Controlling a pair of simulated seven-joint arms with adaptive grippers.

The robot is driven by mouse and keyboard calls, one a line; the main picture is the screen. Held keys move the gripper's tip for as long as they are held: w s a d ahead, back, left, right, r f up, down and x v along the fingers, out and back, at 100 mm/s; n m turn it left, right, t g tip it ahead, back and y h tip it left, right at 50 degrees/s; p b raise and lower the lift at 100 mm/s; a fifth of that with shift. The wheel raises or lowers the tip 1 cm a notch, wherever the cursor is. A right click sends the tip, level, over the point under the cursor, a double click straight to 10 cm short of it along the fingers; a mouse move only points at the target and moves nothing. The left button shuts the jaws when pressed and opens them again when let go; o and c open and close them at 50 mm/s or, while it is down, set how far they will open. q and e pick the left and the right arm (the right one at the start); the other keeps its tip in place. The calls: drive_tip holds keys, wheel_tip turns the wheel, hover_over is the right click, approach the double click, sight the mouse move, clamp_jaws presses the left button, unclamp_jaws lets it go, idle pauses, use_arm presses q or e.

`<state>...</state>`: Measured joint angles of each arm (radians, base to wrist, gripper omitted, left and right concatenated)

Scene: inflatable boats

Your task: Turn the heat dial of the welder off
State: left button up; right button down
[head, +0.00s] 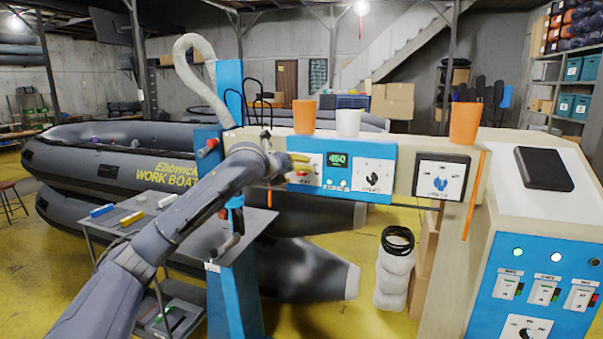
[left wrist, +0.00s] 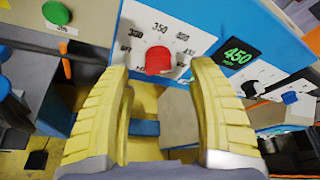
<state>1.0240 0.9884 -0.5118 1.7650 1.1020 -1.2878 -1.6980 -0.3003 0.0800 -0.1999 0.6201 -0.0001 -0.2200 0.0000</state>
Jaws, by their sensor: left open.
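The welder's blue control panel (head: 358,196) is mounted on the long beige beam in the head view. Its heat dial is the red knob (left wrist: 158,60) on a white plate marked 300, 350, 400 and more in the left wrist view. I cannot tell where its pointer stands. A green display (left wrist: 238,57) on the panel reads 450.
Orange cups (head: 304,117) and a white cup (head: 348,122) stand on the beam. A black-framed dial box (head: 441,177) is farther right. A grey inflatable boat (head: 100,160) lies behind.

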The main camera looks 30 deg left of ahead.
use_arm(q)
drive_tip(key=shift+x, duration=2)
drive_tip(key=shift+c, duration=0.3)
drive_tip(key=c, duration=1.2)
clamp_jaws()
